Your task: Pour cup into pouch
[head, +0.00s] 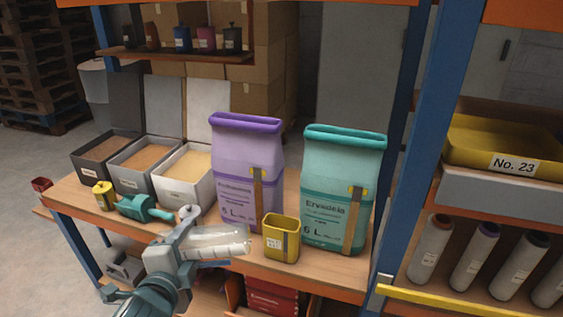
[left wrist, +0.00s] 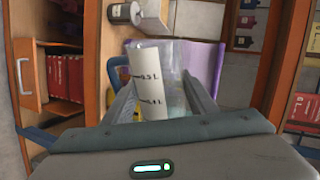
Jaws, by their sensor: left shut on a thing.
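A clear measuring cup (head: 222,240) is held on its side, nearly level, above the front of the shelf, with its far end toward the small yellow open container (head: 281,240). My left gripper (head: 205,245) is shut on the cup; in the left wrist view the cup (left wrist: 150,80) with its volume marks sits between the fingers. I cannot tell what it contains. A purple sack (head: 246,170) stands upright behind it, and a teal sack (head: 342,185) stands upright to the right. Neither sack touches the cup in the head view. No object is named as the pouch by its label. My right gripper does not show.
Three open bins (head: 185,172) of granular material stand at the back left. A blue post (head: 425,150) and a rack with a yellow tray (head: 500,145) bound the right side.

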